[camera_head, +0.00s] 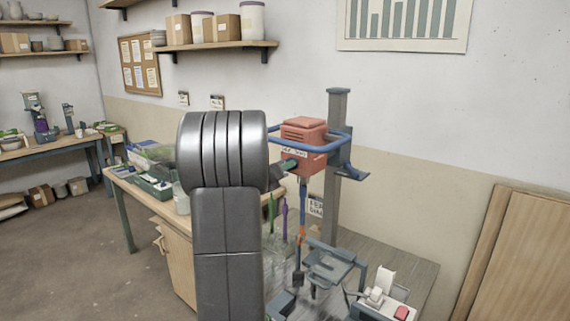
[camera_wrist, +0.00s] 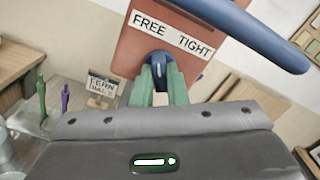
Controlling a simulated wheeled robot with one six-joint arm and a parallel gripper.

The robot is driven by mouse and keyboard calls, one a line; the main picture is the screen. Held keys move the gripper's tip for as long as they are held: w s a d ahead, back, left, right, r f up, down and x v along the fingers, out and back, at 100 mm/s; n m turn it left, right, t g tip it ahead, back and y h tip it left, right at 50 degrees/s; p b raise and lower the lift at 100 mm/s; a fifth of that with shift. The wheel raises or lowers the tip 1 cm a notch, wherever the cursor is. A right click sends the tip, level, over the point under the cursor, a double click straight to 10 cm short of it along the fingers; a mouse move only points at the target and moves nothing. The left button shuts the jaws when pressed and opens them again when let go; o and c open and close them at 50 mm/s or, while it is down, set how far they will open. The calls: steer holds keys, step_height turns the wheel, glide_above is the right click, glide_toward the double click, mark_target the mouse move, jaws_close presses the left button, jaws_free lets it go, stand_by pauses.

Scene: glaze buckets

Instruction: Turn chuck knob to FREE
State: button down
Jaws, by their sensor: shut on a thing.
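The chuck knob (camera_wrist: 157,58) is dark blue and sits on the front of the red mixer head (camera_wrist: 124,48), which also shows in the head view (camera_head: 306,134). A white label (camera_wrist: 173,36) above the knob reads FREE on the left and TIGHT on the right. My gripper (camera_wrist: 158,80) has green fingers shut on the knob, one on each side. A pale mark shows on the knob between the fingers, but I cannot tell which word it points to. In the head view my gripper (camera_head: 287,165) is at the red head, and the knob is hidden.
A blue guard bar (camera_head: 325,143) rings the red head, close above my gripper. The grey column (camera_head: 337,220) stands behind. A grey bracket (camera_head: 328,265) lies below.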

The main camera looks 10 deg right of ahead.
steer(key=shift+n+p, duration=0.7)
steer(key=shift+n, duration=0.7)
steer(key=c, duration=1.4)
jaws_free()
steer(key=shift+c, duration=0.2)
steer(key=b+v, duration=0.3)
steer(key=v, duration=1.1)
steer(key=shift+d, duration=0.1)
